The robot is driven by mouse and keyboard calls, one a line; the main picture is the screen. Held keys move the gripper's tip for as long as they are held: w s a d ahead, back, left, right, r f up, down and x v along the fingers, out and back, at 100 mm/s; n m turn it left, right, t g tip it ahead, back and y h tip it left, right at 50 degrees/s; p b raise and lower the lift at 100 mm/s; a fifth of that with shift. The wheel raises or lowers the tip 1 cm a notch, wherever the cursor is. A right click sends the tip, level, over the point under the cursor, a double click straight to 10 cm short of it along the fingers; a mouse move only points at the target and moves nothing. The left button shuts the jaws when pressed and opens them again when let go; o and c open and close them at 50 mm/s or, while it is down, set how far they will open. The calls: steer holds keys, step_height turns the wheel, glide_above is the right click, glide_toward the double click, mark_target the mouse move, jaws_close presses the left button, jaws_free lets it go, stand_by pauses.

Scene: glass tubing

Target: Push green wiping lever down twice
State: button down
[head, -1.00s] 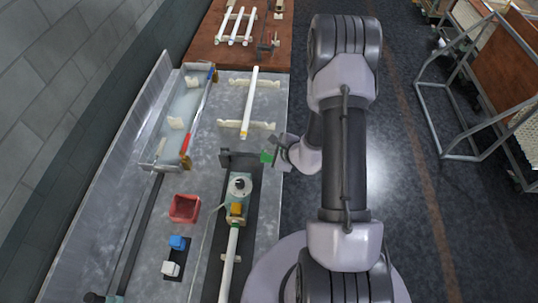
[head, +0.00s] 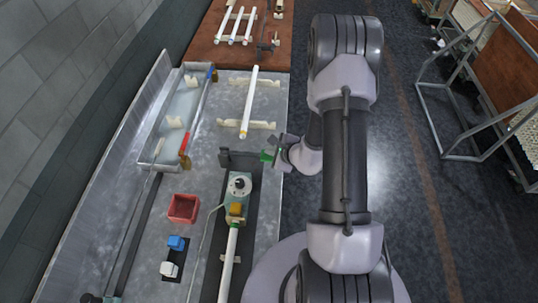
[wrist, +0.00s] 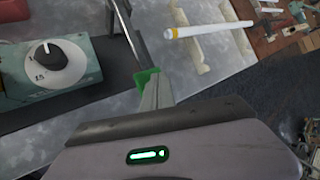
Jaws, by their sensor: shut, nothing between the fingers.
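The green wiping lever (head: 266,157) sticks out at the right end of a dark upright bracket, near the table's right edge. In the wrist view its green end (wrist: 147,76) sits at the end of a thin metal bar, right at my fingertips. My gripper (head: 277,152) is shut with nothing held, just right of the lever. In the wrist view my fingers (wrist: 156,92) are close together and overlap the green end. I cannot tell whether they touch it.
A teal machine with a dial (wrist: 45,63) stands beside the bracket. A white glass tube (head: 250,100) rests on cream holders beyond it. A red bin (head: 183,208), a blue block (head: 177,242) and a long tray (head: 182,115) are to the left. Open floor lies right.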

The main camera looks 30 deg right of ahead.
mark_target(271, 158)
steer(key=shift+f+b, duration=2.6)
steer(key=shift+b, duration=0.15)
stand_by(1.5)
stand_by(0.5)
steer(key=shift+r+p, duration=0.75)
steer(key=shift+r, duration=0.5)
steer(key=shift+r+p, duration=0.85)
steer(key=shift+r, duration=0.5)
steer(key=r, duration=0.1)
steer(key=r+p, duration=0.1)
steer(key=shift+s+d+r+p, duration=0.1)
steer(key=shift+d+r+p, duration=0.1)
steer(key=shift+r+p, duration=0.1)
steer(key=shift+a, duration=0.15)
steer(key=shift+r, duration=0.1)
